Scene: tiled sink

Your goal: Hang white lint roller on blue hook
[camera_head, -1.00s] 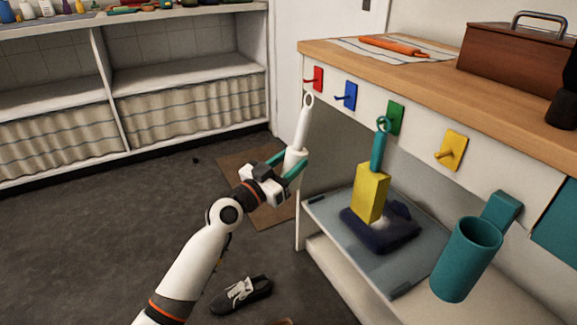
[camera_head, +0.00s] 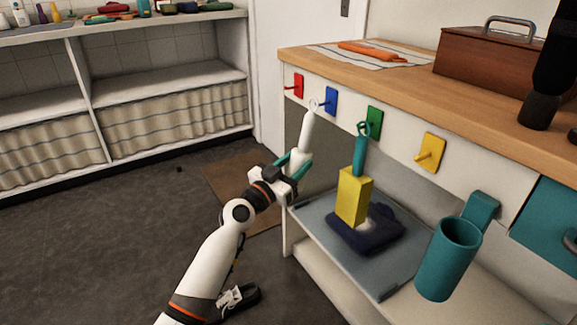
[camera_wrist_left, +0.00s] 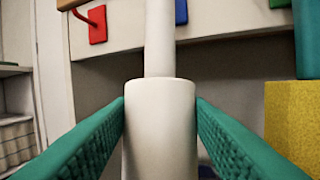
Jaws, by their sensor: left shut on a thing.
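The white lint roller (camera_head: 299,150) is upright with a slight tilt, its ring at the top. My left gripper (camera_head: 294,166) is shut around its thick lower part, in front of the cabinet. The left wrist view shows the roller (camera_wrist_left: 159,125) between the two teal fingers. The blue hook (camera_head: 330,101) is on the cabinet's front edge, between the red and green hooks. The ring appears right beside the tip of the blue hook's peg; I cannot tell whether it is around the peg. The blue plate also shows in the left wrist view (camera_wrist_left: 181,11).
The red hook (camera_head: 294,86) is left of the blue one. A teal-handled yellow brush (camera_head: 354,195) is at the green hook (camera_head: 374,122). A yellow hook (camera_head: 431,153) and a teal cup (camera_head: 447,262) are further right.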

